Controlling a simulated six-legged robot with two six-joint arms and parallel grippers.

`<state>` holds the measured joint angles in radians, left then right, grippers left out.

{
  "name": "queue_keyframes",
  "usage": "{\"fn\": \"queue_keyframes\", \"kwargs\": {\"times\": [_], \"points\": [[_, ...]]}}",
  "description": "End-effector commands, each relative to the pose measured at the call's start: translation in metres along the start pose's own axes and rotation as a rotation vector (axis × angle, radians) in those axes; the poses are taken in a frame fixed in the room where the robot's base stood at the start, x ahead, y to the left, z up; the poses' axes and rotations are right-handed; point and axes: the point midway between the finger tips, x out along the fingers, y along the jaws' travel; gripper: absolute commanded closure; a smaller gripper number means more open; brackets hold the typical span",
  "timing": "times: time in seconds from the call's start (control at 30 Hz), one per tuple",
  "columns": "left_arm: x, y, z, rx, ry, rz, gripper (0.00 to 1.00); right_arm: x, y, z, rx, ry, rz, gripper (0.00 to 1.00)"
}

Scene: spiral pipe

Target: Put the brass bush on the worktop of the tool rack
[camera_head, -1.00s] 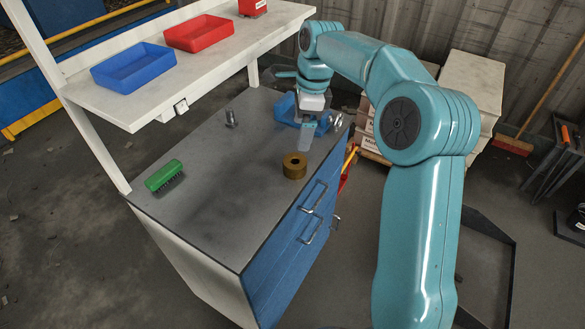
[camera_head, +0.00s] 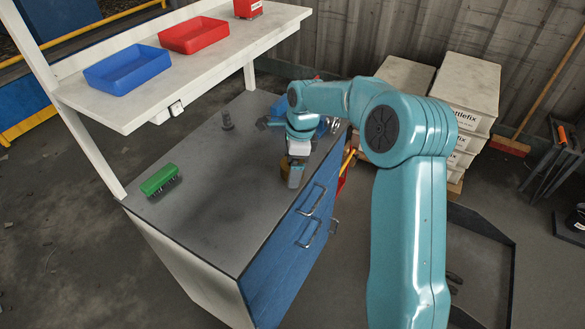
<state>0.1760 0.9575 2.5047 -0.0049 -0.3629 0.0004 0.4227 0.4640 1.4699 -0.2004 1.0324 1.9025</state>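The brass bush (camera_head: 285,169) is on the grey worktop (camera_head: 225,215) of the tool rack, near its right edge. It is mostly hidden behind my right gripper (camera_head: 295,176), and only a brass sliver shows to the left of the fingers. My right gripper points down at the bush. Whether the fingers touch it or are closed around it cannot be told. My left gripper is not in view.
A green brush (camera_head: 160,180) lies at the worktop's left edge, and a small grey metal part (camera_head: 227,120) stands farther back. A shelf above carries a blue bin (camera_head: 128,68) and a red bin (camera_head: 194,36). The front worktop is clear.

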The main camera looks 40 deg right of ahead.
Motion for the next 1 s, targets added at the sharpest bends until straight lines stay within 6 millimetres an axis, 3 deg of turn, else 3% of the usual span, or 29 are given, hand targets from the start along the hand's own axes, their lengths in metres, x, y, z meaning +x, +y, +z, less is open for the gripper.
{"fn": "queue_keyframes", "kwargs": {"times": [0.03, 0.07, 0.23, 0.3, 0.67, 0.87, 1.0], "points": [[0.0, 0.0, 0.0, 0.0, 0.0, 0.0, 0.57, 0.0, 0.0, 0.0, 0.0, 0.0, 0.0, 0.06], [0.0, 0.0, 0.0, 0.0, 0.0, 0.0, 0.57, 0.0, 0.0, 0.0, 0.0, 0.0, 0.0, 0.12], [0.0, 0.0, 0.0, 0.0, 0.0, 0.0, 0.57, -0.001, 0.0, 0.0, 0.0, 0.0, 0.0, 0.67], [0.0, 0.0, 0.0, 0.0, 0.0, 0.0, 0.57, -0.001, 0.0, 0.0, 0.0, 0.0, -0.001, 0.8], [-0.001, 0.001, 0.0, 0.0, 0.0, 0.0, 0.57, -0.012, -0.001, 0.002, 0.0, -0.001, -0.004, 0.8], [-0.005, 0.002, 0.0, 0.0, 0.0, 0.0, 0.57, -0.051, -0.001, 0.008, -0.001, -0.002, -0.007, 0.8], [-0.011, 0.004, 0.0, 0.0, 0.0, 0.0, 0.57, -0.096, -0.001, 0.015, -0.001, -0.003, -0.008, 0.8]]}}
